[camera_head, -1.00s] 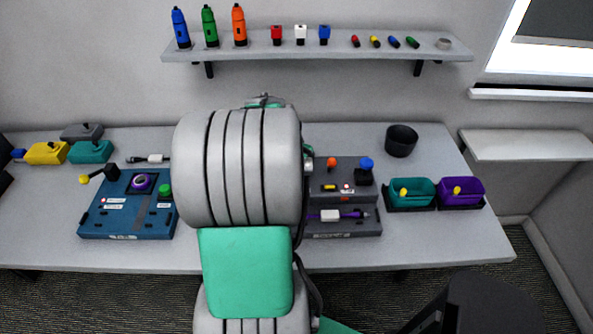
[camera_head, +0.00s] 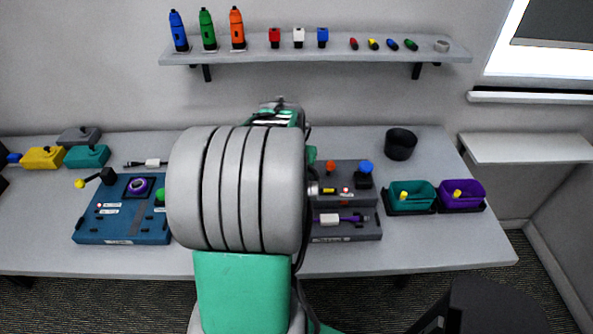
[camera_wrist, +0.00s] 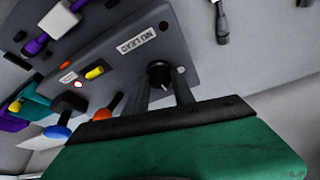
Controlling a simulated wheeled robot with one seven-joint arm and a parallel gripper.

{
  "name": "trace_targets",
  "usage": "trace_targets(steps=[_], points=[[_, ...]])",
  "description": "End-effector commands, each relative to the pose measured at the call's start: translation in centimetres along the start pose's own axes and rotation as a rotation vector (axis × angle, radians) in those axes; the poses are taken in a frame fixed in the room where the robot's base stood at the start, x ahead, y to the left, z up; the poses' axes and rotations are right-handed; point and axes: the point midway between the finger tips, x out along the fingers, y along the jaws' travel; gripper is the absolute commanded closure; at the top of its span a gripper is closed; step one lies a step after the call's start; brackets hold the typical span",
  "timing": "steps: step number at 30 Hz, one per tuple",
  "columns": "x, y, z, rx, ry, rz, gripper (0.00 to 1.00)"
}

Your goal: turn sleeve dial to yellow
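A small round black dial (camera_wrist: 160,73) with a light pointer mark sits on a dark grey panel in the wrist view. I cannot read which colour it points to. My gripper (camera_wrist: 162,86) is open, its two grey fingers either side of the dial, with no clear grip on it. The grey station (camera_head: 352,230) shows right of my arm in the head view. A yellow piece (camera_wrist: 95,72) and a small red button (camera_wrist: 65,65) lie left of the dial in the wrist view. My arm hides the dial and fingertips in the head view.
A blue board (camera_head: 120,232) lies left of my arm. A black cup (camera_head: 400,142), a teal bin (camera_head: 411,207) and a purple bin (camera_head: 462,205) stand to the right. Orange (camera_wrist: 108,107) and blue (camera_wrist: 57,132) knobs rise near my gripper. A wall shelf (camera_head: 320,52) holds bottles.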

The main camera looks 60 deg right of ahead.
Motion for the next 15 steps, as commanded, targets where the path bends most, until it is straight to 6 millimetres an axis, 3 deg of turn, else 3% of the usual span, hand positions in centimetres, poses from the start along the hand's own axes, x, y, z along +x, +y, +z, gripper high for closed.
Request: trace_targets(steps=[8, 15], points=[[0.00, 0.00, 0.00, 0.000, 0.000, 0.000, 0.48], [-0.08, -0.01, -0.02, 0.001, 0.001, 0.000, 0.48]])
